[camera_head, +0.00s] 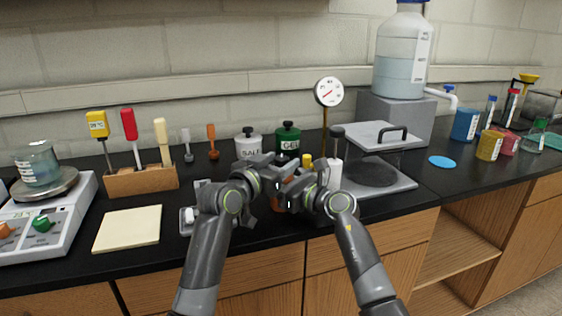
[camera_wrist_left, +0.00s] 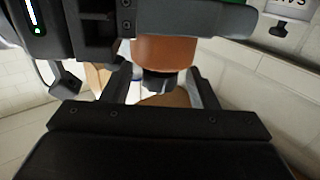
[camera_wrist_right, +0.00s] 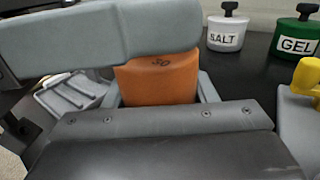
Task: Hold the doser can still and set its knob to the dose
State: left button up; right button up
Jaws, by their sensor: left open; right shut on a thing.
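The doser can is an orange can (camera_wrist_right: 157,84) with a dark mark on it, too small to read surely. It also shows in the left wrist view (camera_wrist_left: 165,52), where its black knob (camera_wrist_left: 157,82) sticks out. My right gripper (camera_wrist_right: 160,92) is shut on the can's body, one finger on each side. My left gripper (camera_wrist_left: 159,84) is open, with its fingers either side of the knob and a visible gap to each. In the head view, my arms mostly hide the can (camera_head: 277,206) near the counter's front edge. The dose setting cannot be read.
The SALT can (camera_head: 248,145) and GEL can (camera_head: 288,138) stand behind my grippers. A tool block (camera_head: 140,181), cream pad (camera_head: 128,229) and scale (camera_head: 45,225) are at the left.

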pick_arm(q)
jog(key=shift+w+d, duration=0.3)
jog(key=shift+w, duration=0.1)
jog(key=shift+c, duration=0.2)
jog(key=c, duration=0.9)
jog(key=shift+c, duration=0.2)
jog(key=shift+h, duration=0.3)
jog(key=shift+a+m+g+h, duration=0.1)
jog(key=shift+m+g+h, duration=2.1)
jog(key=shift+g, duration=0.4)
jog(key=o, duration=1)
